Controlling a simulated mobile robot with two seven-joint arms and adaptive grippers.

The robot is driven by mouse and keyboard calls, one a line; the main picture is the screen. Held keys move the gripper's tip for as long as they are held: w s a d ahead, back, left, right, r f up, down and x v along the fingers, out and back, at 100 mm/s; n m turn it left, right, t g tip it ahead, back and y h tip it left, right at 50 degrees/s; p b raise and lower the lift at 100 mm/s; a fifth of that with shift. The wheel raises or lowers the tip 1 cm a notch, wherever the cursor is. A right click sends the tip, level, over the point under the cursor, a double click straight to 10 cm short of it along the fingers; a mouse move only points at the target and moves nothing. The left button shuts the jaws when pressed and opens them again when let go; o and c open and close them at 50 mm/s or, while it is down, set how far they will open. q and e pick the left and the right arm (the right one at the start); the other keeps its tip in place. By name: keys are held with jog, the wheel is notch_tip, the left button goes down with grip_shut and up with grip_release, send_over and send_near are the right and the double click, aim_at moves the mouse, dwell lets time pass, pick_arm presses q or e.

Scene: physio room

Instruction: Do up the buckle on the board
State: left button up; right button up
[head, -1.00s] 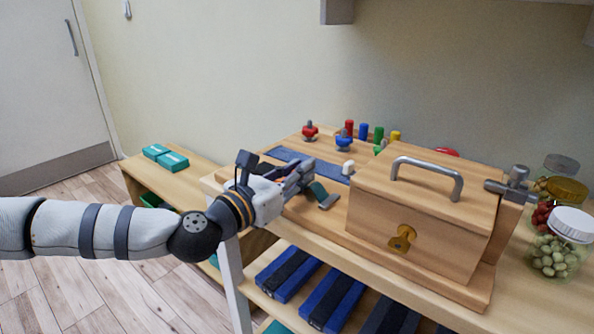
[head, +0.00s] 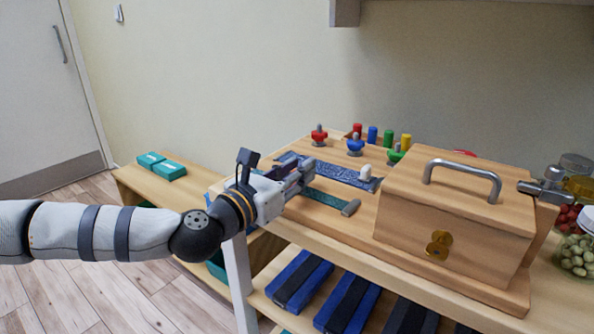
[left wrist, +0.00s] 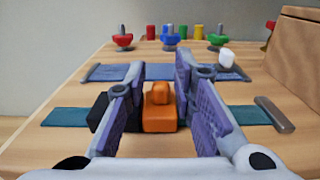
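The wooden board (left wrist: 65,142) lies on the table and carries a teal strap (left wrist: 65,117), also visible in the head view (head: 332,199). The buckle sits mid-strap: an orange part (left wrist: 159,112) and a black part (left wrist: 99,112) beside it on the left. I cannot tell whether the two parts are joined. My left gripper (left wrist: 163,85), also in the head view (head: 308,167), is open. Its fingers stand apart with the orange part showing between them; the left finger hides some of the black part. Contact is unclear. My right gripper is out of view.
Behind the teal strap lies a blue strap (left wrist: 110,72) with a white knob (left wrist: 226,58). Coloured knobs and pegs (head: 355,146) stand at the back. A wooden box (head: 400,222) with a metal handle blocks the right side. Jars (head: 575,255) stand beyond it.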

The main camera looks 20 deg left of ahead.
pick_arm(q)
jog(key=shift+o, duration=0.5)
jog(key=shift+w+a, duration=0.15)
jog(key=shift+a, duration=0.3)
jog(key=shift+d, duration=0.15)
jog(key=shift+s, duration=0.25)
jog(key=v, duration=1.1)
jog(key=shift+s, duration=0.35)
